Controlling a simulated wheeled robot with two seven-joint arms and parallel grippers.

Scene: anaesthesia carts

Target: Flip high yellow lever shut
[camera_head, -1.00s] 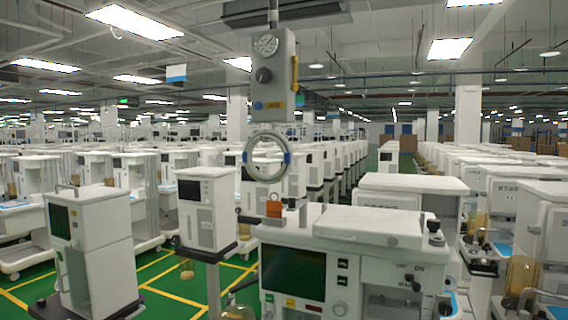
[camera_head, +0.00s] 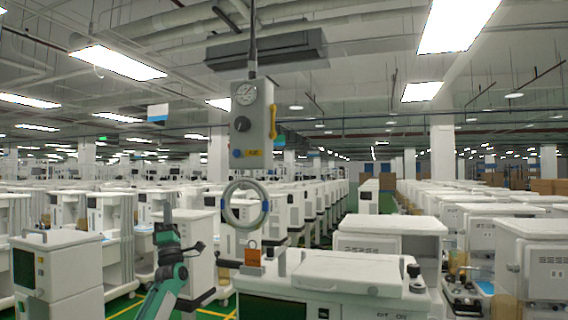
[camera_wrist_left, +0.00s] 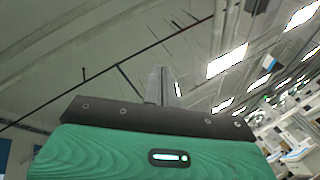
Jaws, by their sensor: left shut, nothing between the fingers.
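The yellow lever (camera_head: 273,121) is on the right side of a hanging grey box (camera_head: 251,148) in the head view. It stands upright, close along the box's side. My left gripper (camera_head: 167,213) is raised at the lower left of the head view, apart from the box and well below the lever. It is shut and empty. In the left wrist view its closed fingers (camera_wrist_left: 165,86) point up toward the ceiling, and the lever does not show there. My right gripper is not in view.
The box carries a gauge (camera_head: 245,94) and a dark knob (camera_head: 242,124). A white anaesthesia cart (camera_head: 335,270) stands in front. Many more carts fill the hall.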

